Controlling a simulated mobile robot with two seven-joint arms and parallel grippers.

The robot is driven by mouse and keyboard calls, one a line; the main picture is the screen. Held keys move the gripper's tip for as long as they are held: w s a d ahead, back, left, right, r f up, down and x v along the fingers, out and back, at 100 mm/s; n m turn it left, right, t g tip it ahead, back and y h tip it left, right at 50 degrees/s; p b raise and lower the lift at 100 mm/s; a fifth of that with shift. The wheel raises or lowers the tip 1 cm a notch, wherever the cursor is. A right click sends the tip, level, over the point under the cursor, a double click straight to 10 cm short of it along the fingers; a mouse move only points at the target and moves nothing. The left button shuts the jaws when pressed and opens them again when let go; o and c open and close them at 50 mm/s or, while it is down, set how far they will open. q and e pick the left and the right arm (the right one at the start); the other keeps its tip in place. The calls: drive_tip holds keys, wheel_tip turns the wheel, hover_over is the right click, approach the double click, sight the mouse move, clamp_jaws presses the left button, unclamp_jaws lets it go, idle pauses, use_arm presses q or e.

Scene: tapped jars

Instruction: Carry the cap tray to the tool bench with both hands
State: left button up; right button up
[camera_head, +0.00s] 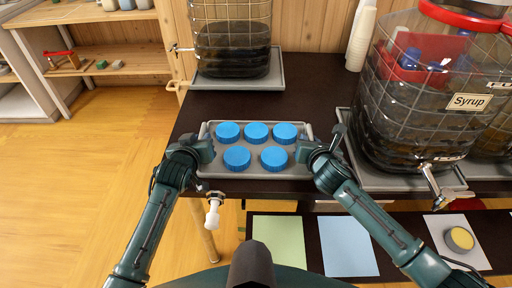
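The cap tray (258,174) is a grey, shallow tray lying on the dark table in the middle of the head view. Several blue caps (256,132) sit in it in two rows. My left gripper (205,150) is at the tray's left end and my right gripper (308,150) is at its right end. Both appear to be at or touching the end rims. The fingertips are too small and partly hidden, so whether they close on the rims cannot be told. No bench in view is clearly marked as the tool bench.
A large caged jar labelled Syrup (430,105) stands on a grey tray at the right, close to my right arm. Another caged jar (232,40) stands behind. Stacked cups (361,38) are at the back. Wooden shelves (110,62) stand at the left beyond open floor (100,140).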

use_arm(q)
clamp_jaws()
use_arm(e)
clamp_jaws()
use_arm(q)
drive_tip(key=shift+r, duration=0.15)
use_arm(e)
drive_tip(key=shift+r, duration=0.15)
